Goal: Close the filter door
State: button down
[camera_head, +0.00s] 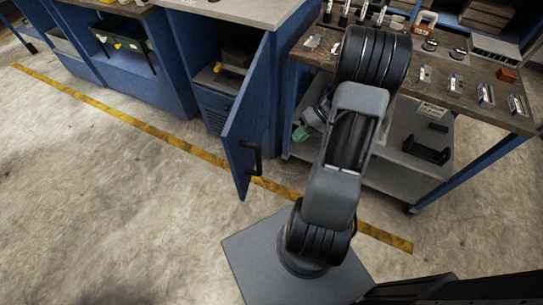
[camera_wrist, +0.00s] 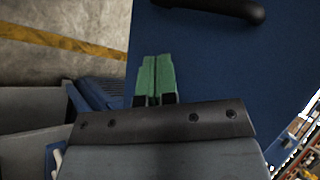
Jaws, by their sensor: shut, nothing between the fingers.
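The blue filter door (camera_head: 247,125) stands wide open from the blue cabinet, its free edge out over the floor. Its black handle (camera_head: 257,158) is on the face turned to the right. My gripper (camera_head: 300,132) is to the right of the door, partly hidden by my arm, with green fingertips. In the wrist view, the green fingertips (camera_wrist: 155,78) are together and empty, in front of the blue door panel (camera_wrist: 225,62) close to its left edge. The handle (camera_wrist: 225,8) shows at the top there. I cannot tell whether the fingertips touch the door.
The cabinet opening (camera_head: 222,82) holds a dark item with a yellow part. A workbench (camera_head: 435,92) with tools and a lower shelf (camera_head: 390,165) stands close on the right. A yellow floor line (camera_head: 120,117) runs past the cabinets. The floor left of the door is clear.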

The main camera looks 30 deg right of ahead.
jog(key=a+r+x, duration=0.1)
jog(key=r+x, duration=0.1)
jog(key=x, duration=1)
jog(key=shift+a+f, duration=0.25)
jog(key=shift+a, duration=0.35)
jog(key=shift+w, duration=0.15)
jog(key=shift+d, duration=0.15)
